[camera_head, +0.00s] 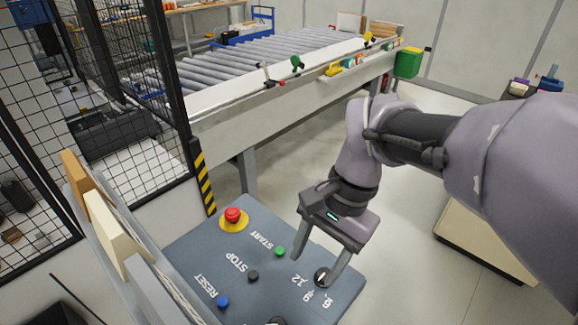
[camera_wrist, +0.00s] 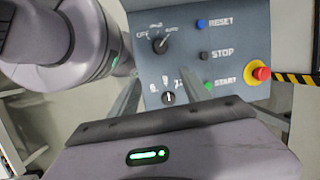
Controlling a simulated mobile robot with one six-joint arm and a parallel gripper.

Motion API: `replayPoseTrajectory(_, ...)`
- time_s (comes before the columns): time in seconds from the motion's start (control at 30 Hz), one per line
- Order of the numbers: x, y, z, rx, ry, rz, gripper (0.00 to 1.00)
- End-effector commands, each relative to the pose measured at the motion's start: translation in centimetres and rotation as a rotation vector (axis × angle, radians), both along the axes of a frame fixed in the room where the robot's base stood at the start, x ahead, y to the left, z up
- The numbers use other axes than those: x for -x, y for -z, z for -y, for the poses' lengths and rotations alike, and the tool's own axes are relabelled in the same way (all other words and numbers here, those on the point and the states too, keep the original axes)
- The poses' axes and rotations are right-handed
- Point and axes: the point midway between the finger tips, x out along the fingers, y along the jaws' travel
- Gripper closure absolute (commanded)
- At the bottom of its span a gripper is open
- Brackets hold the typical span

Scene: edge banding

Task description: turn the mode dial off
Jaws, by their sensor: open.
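The mode dial (camera_wrist: 160,45) is a round black knob on the grey control panel (camera_wrist: 235,22). In the wrist view its small labels seem to read OFF at left, one at the top and AUTO at right. Its pale pointer mark seems to lean up and right, toward AUTO. In the head view only a dark edge of this dial (camera_head: 277,321) shows at the bottom border. My gripper (camera_head: 313,270) is open and empty, fingers pointing down at the panel. A second, smaller dial (camera_wrist: 168,98) with number labels is near the fingers; contact cannot be told.
The panel also bears a blue RESET button (camera_head: 223,302), a black STOP button (camera_head: 253,276), a green START button (camera_head: 280,251) and a red emergency button (camera_head: 233,215) on yellow. A mesh fence (camera_head: 120,70) and a roller conveyor (camera_head: 260,60) stand behind.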

Motion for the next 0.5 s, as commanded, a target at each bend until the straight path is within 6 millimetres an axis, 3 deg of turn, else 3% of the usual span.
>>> replayPoseTrajectory(0.13,-1.2,-0.3,-1.5,0.01,0.034,-0.132,0.44)
replayPoseTrajectory(0.27,-1.1,0.9,-2.1,0.015,0.045,-0.169,0.44)
replayPoseTrajectory(0.5,0.8,7.4,-3.7,0.015,0.044,-0.167,0.44)
